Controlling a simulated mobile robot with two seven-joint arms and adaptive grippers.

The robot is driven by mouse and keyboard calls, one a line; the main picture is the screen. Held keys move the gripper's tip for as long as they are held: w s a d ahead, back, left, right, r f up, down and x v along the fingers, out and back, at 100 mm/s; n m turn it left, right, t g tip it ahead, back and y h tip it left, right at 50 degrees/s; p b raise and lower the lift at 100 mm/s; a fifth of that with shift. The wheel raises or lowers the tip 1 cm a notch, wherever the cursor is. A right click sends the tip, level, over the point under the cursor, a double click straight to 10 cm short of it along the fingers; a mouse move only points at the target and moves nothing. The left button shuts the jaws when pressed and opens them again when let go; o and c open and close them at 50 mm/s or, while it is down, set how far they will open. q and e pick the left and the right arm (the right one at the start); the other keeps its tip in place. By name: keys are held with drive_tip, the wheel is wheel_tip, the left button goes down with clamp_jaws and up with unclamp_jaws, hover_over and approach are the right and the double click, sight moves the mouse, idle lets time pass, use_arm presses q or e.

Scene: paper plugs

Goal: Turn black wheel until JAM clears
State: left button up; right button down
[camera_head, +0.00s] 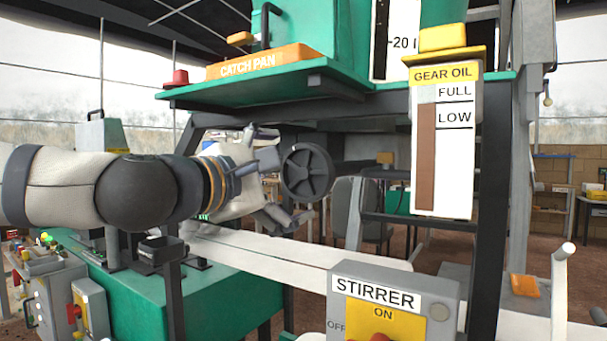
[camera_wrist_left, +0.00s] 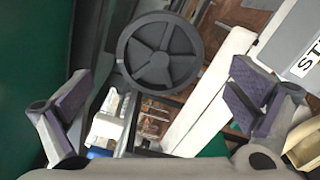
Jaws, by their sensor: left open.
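The black wheel (camera_head: 307,172) is a dark spoked handwheel on a shaft beneath the green deck. In the left wrist view the wheel (camera_wrist_left: 160,52) shows whole, upper middle, ahead of the fingers. My left gripper (camera_head: 279,177) is open and empty just left of the wheel, one finger higher and one lower. In the left wrist view its fingers (camera_wrist_left: 163,85) are spread wide to either side, and the wheel lies beyond them. I see no clear contact. No JAM marking is readable in either view. My right gripper is in neither view.
The green deck (camera_head: 350,92) with an orange CATCH PAN (camera_head: 262,62) is above the wheel. A GEAR OIL gauge (camera_head: 443,140) hangs to the right. A STIRRER box (camera_head: 390,300) stands in front, lower right. A pale beam (camera_head: 300,262) runs below the gripper.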

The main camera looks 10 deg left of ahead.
sight(303, 174)
use_arm(q)
drive_tip(key=shift+w, duration=0.15)
drive_tip(key=shift+x, duration=0.85)
drive_tip(key=shift+b+x, duration=0.4)
drive_tip(key=shift+x, duration=0.7)
drive_tip(key=c, duration=1.2)
drive_tip(key=o, duration=1.2)
